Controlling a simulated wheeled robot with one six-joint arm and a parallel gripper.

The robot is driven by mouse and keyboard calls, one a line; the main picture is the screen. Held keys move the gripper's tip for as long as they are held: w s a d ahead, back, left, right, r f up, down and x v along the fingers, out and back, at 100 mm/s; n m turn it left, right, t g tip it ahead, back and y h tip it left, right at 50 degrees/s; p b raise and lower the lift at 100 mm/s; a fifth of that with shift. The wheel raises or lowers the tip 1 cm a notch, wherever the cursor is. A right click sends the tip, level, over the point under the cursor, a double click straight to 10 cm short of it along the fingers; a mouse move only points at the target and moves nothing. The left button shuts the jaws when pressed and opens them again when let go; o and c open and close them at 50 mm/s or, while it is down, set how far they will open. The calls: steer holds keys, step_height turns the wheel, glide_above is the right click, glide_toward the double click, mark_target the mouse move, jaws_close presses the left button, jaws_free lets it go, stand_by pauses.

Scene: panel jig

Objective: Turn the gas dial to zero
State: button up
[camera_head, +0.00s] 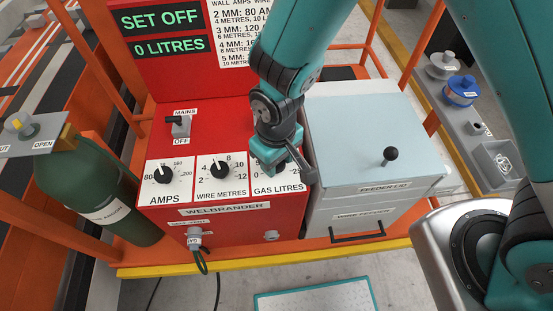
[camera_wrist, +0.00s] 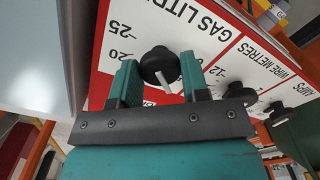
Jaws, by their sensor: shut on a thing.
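The gas dial (camera_wrist: 160,64) is a round black knob with a white pointer on the white GAS LITRES plate (camera_head: 279,184) of the red welder. My gripper (camera_wrist: 159,68) is shut on it, one green finger on each side in the wrist view. In that view the pointer runs down toward the gripper body, which hides part of the scale; 20 and 25 show to the left. In the head view my gripper (camera_head: 284,165) hides the dial. The display (camera_head: 168,34) reads SET OFF and 0 LITRES.
The AMPS dial (camera_head: 163,174) and WIRE METRES dial (camera_head: 219,169) sit left of my gripper. A mains switch (camera_head: 180,123) is above them. The grey feeder box (camera_head: 365,138) with a black-knobbed lid stands close on the right. A green gas cylinder (camera_head: 88,190) stands left.

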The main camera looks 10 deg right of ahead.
steer(key=n, duration=0.5)
steer(key=shift+n+b, duration=0.3)
steer(key=shift+b, duration=0.1)
steer(key=n, duration=0.4)
steer(key=shift+n, duration=0.4)
steer(key=shift+r, duration=0.1)
steer(key=o, duration=0.9)
steer(key=shift+b, duration=0.3)
step_height(320, 180, up, 17)
steer(key=shift+r+b, duration=0.2)
steer(key=shift+b, duration=0.8)
steer(key=shift+d, duration=0.15)
